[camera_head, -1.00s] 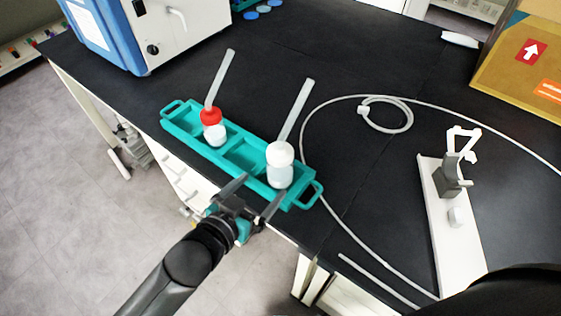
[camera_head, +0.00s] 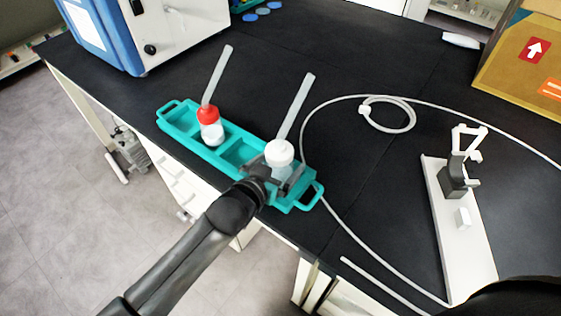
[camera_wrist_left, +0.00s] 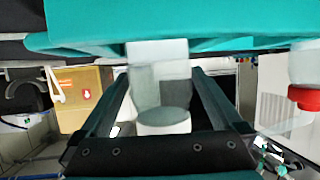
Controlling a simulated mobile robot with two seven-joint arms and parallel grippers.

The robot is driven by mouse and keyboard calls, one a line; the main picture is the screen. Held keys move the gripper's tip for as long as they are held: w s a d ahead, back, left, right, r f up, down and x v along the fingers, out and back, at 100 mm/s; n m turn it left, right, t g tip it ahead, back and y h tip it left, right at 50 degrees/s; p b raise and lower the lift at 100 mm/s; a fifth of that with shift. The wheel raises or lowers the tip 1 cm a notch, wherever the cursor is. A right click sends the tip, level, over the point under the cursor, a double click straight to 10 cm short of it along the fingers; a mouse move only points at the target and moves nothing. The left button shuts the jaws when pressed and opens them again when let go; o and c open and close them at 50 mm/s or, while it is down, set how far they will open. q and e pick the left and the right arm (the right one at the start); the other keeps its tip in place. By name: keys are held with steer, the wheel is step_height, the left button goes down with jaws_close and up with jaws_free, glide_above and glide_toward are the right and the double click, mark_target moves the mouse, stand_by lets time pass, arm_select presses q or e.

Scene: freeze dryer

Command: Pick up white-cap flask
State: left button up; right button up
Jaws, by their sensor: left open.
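The white-cap flask (camera_head: 279,155) stands upright in the right part of the teal rack (camera_head: 232,157), with a pale tube rising from its cap. My left gripper (camera_head: 284,178) is at the flask, with its fingers either side of the body below the cap. In the left wrist view the flask (camera_wrist_left: 160,88) appears upside down between the two open fingers (camera_wrist_left: 162,105). Whether either finger touches it I cannot tell. The red-cap flask (camera_head: 210,125) stands further left in the rack; its red cap shows at the right edge of the wrist view (camera_wrist_left: 307,97). My right gripper is not seen.
A white and blue machine (camera_head: 150,30) stands at the back left. A thin hose (camera_head: 303,125) loops across the black bench right of the rack. A white stand with a clamp (camera_head: 455,215) and a cardboard box (camera_head: 525,65) are at the right.

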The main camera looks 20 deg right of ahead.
arm_select(q)
jaws_close()
stand_by(0.8)
